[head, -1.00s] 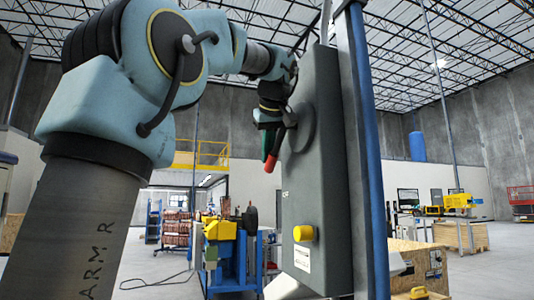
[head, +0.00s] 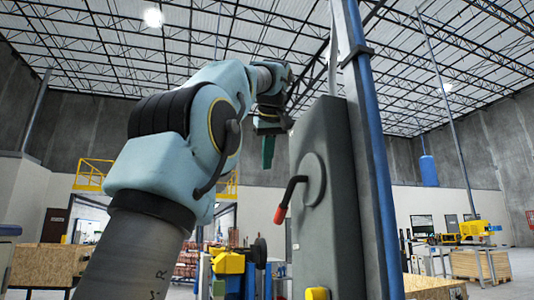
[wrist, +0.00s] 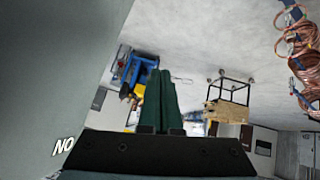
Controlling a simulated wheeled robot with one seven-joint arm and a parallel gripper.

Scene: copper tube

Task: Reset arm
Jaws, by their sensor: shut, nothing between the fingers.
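My gripper (head: 268,152) hangs from my raised arm, left of the grey switch box, with its green fingers pointing down. In the wrist view the green fingers (wrist: 160,100) lie together, shut, with nothing between them. The grey box (head: 330,240) is fixed to a blue post. Its dark crank handle (head: 290,195) with a red grip points down and to the left from a round hub. My gripper is apart from the handle and above it to the left. In the wrist view a grey surface (wrist: 50,60) with the letters "NO" fills the left side.
The blue post (head: 372,170) stands directly right of the box. A yellow and blue machine (head: 230,265) stands behind at the lower middle. Copper coils (wrist: 300,50) hang at the right in the wrist view. A wooden crate (head: 50,265) is at left.

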